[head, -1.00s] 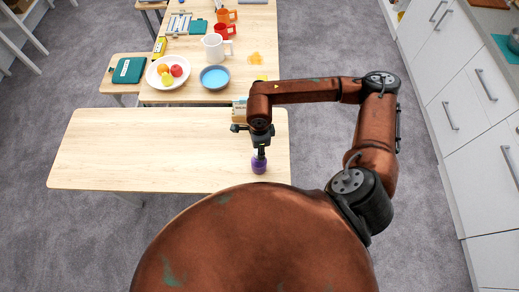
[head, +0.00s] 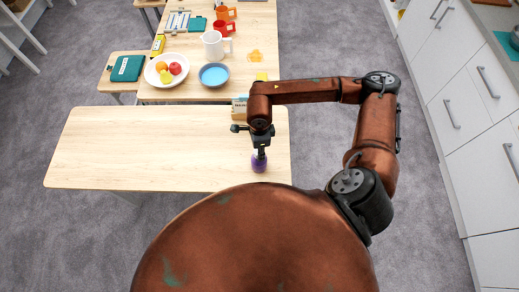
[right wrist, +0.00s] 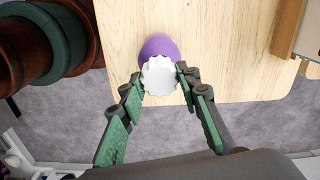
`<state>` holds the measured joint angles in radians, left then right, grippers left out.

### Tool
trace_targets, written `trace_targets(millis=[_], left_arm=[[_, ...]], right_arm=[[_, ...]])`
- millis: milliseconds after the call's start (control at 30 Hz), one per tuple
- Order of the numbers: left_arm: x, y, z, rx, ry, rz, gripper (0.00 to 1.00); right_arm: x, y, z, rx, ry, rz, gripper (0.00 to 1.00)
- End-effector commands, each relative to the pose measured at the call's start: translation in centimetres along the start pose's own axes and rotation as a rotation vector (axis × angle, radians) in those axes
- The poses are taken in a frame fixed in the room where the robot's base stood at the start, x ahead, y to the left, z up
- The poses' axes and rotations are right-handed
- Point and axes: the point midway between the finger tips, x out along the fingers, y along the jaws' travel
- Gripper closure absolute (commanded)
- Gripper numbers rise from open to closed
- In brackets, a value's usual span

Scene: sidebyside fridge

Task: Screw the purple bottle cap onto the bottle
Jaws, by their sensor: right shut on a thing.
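The purple bottle (head: 259,165) stands upright near the front right edge of the near wooden table. It also shows in the right wrist view (right wrist: 156,46) from above. A white cap with a scalloped rim (right wrist: 159,77) is at the bottle's top and covers much of it. My right gripper (head: 260,149) points down over the bottle. In the right wrist view its fingertips (right wrist: 160,80) are on both sides of the cap, shut on it. From above I cannot tell how far down the cap sits. My left gripper is not in view.
A box (head: 239,110) stands just behind the right gripper. The near table (head: 140,150) is bare to the left. The back table holds a fruit plate (head: 153,80), a blue bowl (head: 214,76), a white pitcher (head: 213,46) and mugs. White cabinets (head: 470,120) are at the right.

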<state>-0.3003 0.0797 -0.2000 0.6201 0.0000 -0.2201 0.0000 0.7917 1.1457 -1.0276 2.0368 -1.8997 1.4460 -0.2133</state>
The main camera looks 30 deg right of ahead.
Motion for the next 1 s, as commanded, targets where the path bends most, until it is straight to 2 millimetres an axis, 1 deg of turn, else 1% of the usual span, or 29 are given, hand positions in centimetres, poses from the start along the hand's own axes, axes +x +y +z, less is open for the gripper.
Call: trace_targets(millis=[433,467,733,1000], left_arm=[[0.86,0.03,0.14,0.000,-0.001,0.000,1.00],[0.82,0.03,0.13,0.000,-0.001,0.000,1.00],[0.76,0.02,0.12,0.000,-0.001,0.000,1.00],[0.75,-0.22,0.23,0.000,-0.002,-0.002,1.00]], right_arm=[[0.94,0.01,0.01,0.000,0.000,0.000,0.83],[0.90,0.00,0.01,0.000,0.000,0.000,0.68],[0.82,0.00,0.01,0.000,0.000,0.000,0.49],[0.78,-0.01,0.00,0.000,0.000,0.000,0.49]])
